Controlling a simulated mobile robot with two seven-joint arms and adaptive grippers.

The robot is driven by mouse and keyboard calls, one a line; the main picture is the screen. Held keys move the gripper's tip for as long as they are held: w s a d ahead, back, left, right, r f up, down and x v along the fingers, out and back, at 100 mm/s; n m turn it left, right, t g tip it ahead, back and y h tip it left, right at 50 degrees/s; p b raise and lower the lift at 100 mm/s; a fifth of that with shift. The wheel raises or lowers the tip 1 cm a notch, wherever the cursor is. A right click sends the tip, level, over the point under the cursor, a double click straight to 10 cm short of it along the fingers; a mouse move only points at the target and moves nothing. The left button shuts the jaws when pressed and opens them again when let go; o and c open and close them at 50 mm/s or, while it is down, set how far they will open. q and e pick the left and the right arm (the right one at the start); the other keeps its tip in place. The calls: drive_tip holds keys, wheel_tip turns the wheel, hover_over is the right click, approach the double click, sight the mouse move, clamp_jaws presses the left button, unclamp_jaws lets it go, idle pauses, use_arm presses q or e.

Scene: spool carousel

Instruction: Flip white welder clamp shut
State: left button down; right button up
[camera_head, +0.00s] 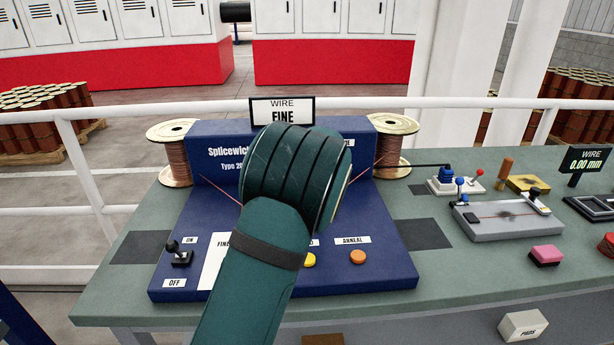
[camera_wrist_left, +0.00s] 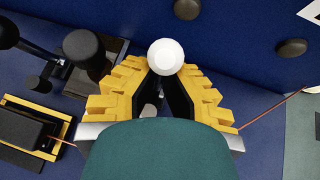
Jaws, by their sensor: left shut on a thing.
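In the left wrist view, the white round knob of the welder clamp (camera_wrist_left: 166,55) sits between the yellow-padded fingertips of my left gripper (camera_wrist_left: 163,73). The fingers are shut on it, one on each side. The lower part of the clamp is mostly hidden by the fingers and my dark green wrist. In the head view, my left arm covers the middle of the blue splice welder (camera_head: 400,272), so the gripper and the white clamp are hidden there. My right gripper is in neither view.
Black-knobbed levers (camera_wrist_left: 84,45) and a yellow-and-black clamp block (camera_wrist_left: 28,132) stand left of the fingers. Copper wire (camera_wrist_left: 268,111) runs in from the right. Wire spools (camera_head: 390,145) flank the welder. A grey gauge block (camera_head: 507,225) and small tools occupy the bench's right.

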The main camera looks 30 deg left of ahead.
use_arm(q)
drive_tip(key=c, duration=0.9)
unclamp_jaws()
drive_tip(key=shift+f, duration=0.1)
drive_tip(key=v, duration=1.1)
drive_tip(key=shift+s+d+r, duration=0.1)
drive_tip(key=shift+d+r, duration=0.1)
drive_tip(key=shift+r, duration=0.05)
drive_tip(key=shift+s+d+r, duration=0.1)
drive_tip(key=shift+s, duration=0.05)
